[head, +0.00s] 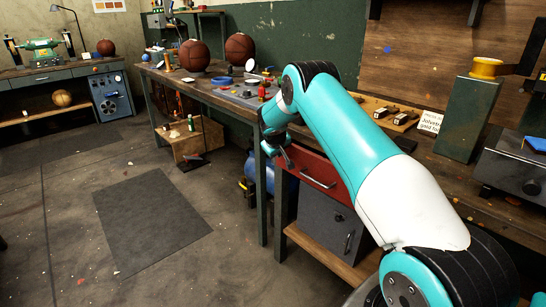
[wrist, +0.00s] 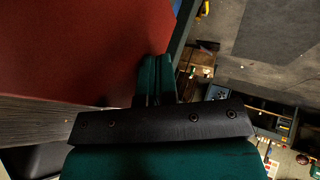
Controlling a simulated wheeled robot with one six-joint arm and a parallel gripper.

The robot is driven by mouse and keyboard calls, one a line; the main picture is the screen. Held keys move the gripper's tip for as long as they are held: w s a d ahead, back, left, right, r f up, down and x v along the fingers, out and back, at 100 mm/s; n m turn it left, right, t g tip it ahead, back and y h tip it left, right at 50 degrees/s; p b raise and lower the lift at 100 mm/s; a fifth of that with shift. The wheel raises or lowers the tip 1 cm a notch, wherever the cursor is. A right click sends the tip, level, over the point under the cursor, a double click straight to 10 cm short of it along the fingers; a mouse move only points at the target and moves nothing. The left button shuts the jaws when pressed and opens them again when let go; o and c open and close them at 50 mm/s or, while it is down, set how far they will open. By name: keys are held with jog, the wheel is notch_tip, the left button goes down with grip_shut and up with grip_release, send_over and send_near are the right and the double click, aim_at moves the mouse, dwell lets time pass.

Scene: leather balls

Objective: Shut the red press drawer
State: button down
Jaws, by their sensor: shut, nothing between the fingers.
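The red press drawer (head: 322,182) is under the workbench, above a grey cabinet, with a metal handle on its front. My arm covers part of it, and I cannot tell how far it stands out. In the wrist view its red face (wrist: 80,45) fills the upper left. My gripper (head: 286,160) is by the left end of the drawer front. In the wrist view my gripper (wrist: 156,62) has its fingers together and empty, close to the edge of the red face. I cannot tell whether they touch it.
The workbench (head: 228,88) carries two brown balls, tools and small items. The grey cabinet (head: 326,222) stands on a wooden shelf below the drawer. A wooden crate (head: 195,140) is under the bench further left. Open floor with a dark mat (head: 150,218) lies left of the bench.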

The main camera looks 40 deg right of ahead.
jog(key=shift+d, duration=0.35)
jog(key=shift+a, duration=0.1)
